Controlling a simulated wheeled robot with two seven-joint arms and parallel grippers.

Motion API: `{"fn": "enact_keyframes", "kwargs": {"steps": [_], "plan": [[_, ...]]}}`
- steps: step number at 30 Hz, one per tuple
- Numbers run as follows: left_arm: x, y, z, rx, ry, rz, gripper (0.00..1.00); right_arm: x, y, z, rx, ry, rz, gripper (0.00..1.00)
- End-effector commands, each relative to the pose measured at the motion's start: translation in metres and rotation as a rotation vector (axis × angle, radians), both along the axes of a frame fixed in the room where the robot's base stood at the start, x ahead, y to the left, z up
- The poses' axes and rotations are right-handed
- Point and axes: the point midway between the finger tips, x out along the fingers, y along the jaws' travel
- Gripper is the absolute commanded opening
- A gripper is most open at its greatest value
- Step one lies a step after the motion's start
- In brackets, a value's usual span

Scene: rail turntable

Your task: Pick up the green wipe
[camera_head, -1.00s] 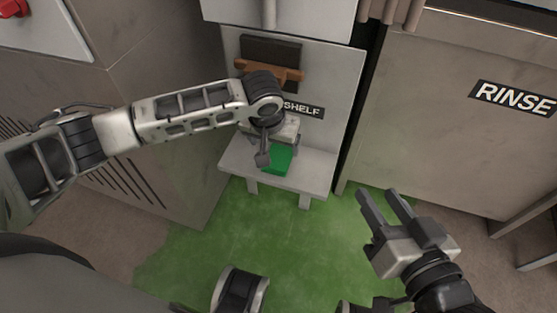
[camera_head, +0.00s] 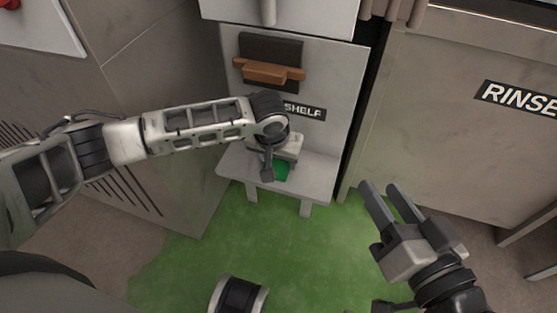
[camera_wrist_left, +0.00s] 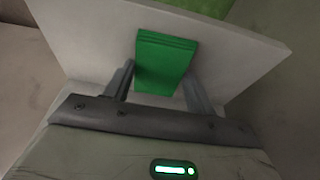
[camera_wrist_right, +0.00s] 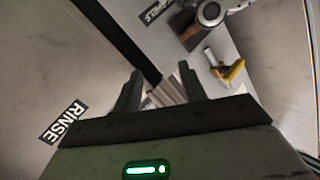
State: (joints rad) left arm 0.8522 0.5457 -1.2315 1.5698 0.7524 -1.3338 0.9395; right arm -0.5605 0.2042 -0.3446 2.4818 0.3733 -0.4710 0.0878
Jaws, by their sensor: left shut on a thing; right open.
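The green wipe (camera_head: 283,173) is a small folded stack on the white shelf (camera_head: 313,178) in the head view, partly hidden by my left gripper (camera_head: 275,168). In the left wrist view the wipe (camera_wrist_left: 166,62) sits between the two fingers of my left gripper (camera_wrist_left: 160,88), which is shut on it. I cannot tell whether the wipe still touches the shelf. My right gripper (camera_head: 392,203) is open and empty, off to the right above the floor.
A "SHELF" label (camera_head: 305,110) and a dark block with a brown handle (camera_head: 268,72) are on the panel behind the shelf. A grey cabinet marked "RINSE" (camera_head: 515,97) stands at the right. Green floor (camera_head: 290,245) lies open in front.

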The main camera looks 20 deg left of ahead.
Motion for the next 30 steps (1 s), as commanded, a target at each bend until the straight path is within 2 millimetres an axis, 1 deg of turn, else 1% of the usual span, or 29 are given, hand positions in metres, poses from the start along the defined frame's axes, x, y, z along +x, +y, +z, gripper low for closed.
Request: {"fn": "enact_keyframes", "kwargs": {"steps": [4, 7, 11, 14, 15, 16, 22, 24, 27, 30], "plan": [[0.000, 0.000, 0.002, 0.000, 0.000, 0.000, 0.34, 0.000, 0.000, 0.001, -0.001, 0.000, -0.001, 0.41], [0.000, 0.000, 0.007, 0.000, 0.000, 0.001, 0.34, 0.000, 0.000, 0.003, -0.008, -0.002, -0.002, 0.41], [0.000, 0.000, 0.023, -0.001, -0.001, 0.000, 0.34, 0.001, -0.002, 0.007, -0.036, -0.006, -0.007, 0.41], [-0.002, 0.002, 0.039, 0.000, 0.001, 0.001, 0.34, 0.002, -0.003, 0.008, -0.070, -0.001, -0.011, 0.41], [-0.007, 0.007, 0.046, 0.001, 0.002, 0.001, 0.34, -0.001, -0.005, -0.001, -0.108, 0.021, -0.010, 0.41], [-0.011, 0.010, 0.052, 0.000, 0.002, 0.000, 0.34, -0.003, -0.006, -0.006, -0.134, 0.034, -0.008, 0.41], [-0.039, 0.035, 0.098, 0.002, 0.001, 0.002, 0.34, -0.006, -0.015, -0.010, -0.280, 0.052, -0.014, 0.41], [-0.054, 0.048, 0.104, 0.003, 0.005, 0.002, 0.34, -0.005, -0.017, -0.015, -0.310, 0.078, -0.015, 0.41], [-0.072, 0.063, 0.114, 0.004, 0.005, 0.002, 0.34, -0.004, -0.020, -0.023, -0.335, 0.121, -0.014, 0.41], [-0.086, 0.075, 0.121, 0.003, 0.003, 0.002, 0.34, -0.004, -0.022, -0.029, -0.351, 0.156, -0.013, 0.41]]}}
